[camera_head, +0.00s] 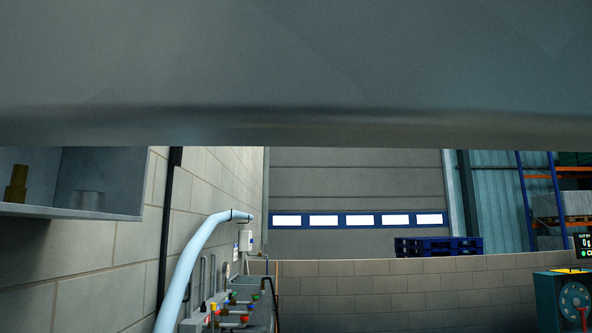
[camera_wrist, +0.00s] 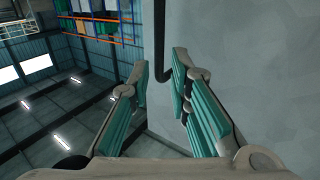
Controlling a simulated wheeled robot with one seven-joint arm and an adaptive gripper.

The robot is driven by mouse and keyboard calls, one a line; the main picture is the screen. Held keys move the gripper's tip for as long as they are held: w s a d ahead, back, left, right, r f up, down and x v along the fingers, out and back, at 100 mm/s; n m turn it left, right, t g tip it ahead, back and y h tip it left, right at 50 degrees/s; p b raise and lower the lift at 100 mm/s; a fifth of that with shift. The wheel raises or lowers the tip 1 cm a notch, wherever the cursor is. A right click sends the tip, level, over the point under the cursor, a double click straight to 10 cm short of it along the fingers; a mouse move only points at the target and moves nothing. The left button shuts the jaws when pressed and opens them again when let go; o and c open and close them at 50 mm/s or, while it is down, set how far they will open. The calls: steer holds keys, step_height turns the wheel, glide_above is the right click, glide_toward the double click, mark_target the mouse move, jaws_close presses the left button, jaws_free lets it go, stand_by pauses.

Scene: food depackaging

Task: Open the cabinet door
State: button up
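A large grey panel (camera_head: 300,70), which looks like the cabinet door, fills the top of the head view, close to the camera. Under it at left, part of the open-fronted cabinet (camera_head: 110,190) shows on the wall. In the wrist view, the pale grey door surface (camera_wrist: 255,55) fills the right side, with a dark bent handle (camera_wrist: 159,45) near its edge. My gripper (camera_wrist: 160,68) is open, its teal-padded fingers apart, with the handle's lower end showing between the fingertips. I cannot tell whether either finger touches it. My gripper is not visible in the head view.
A brass-coloured item (camera_head: 16,184) and a grey item (camera_head: 88,200) sit in the cabinet. A pale blue pipe (camera_head: 190,260) and a machine with coloured knobs (camera_head: 235,310) stand below. A low block wall (camera_head: 400,295) runs behind; a teal machine (camera_head: 565,300) stands at right.

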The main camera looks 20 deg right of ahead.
steer(key=v, duration=0.5)
steer(key=shift+s+a, duration=0.2)
steer(key=shift+a, duration=0.1)
steer(key=shift+s, duration=0.1)
